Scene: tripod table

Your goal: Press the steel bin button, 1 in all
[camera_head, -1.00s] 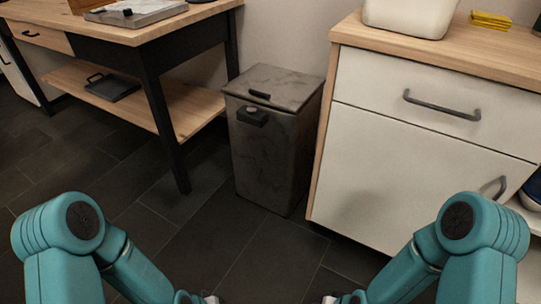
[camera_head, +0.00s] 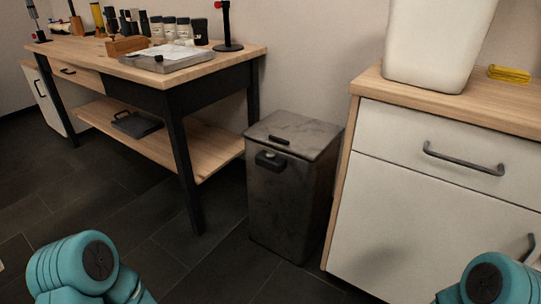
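The steel bin (camera_head: 290,205) stands on the dark floor between the wooden table and the white cabinet. Its lid (camera_head: 295,133) is shut and carries a dark handle. The button (camera_head: 269,155) sits on a dark block at the upper front of the bin, near the left side. Nothing touches the bin. Parts of my two teal arms show at the bottom left and bottom right corners, well in front of the bin. Both grippers are out of the picture.
A wooden table (camera_head: 234,58) with dark legs and a lower shelf (camera_head: 200,148) stands left of the bin. A white cabinet (camera_head: 435,205) with a wooden top stands close on the right. Dark floor (camera_head: 160,245) in front is clear.

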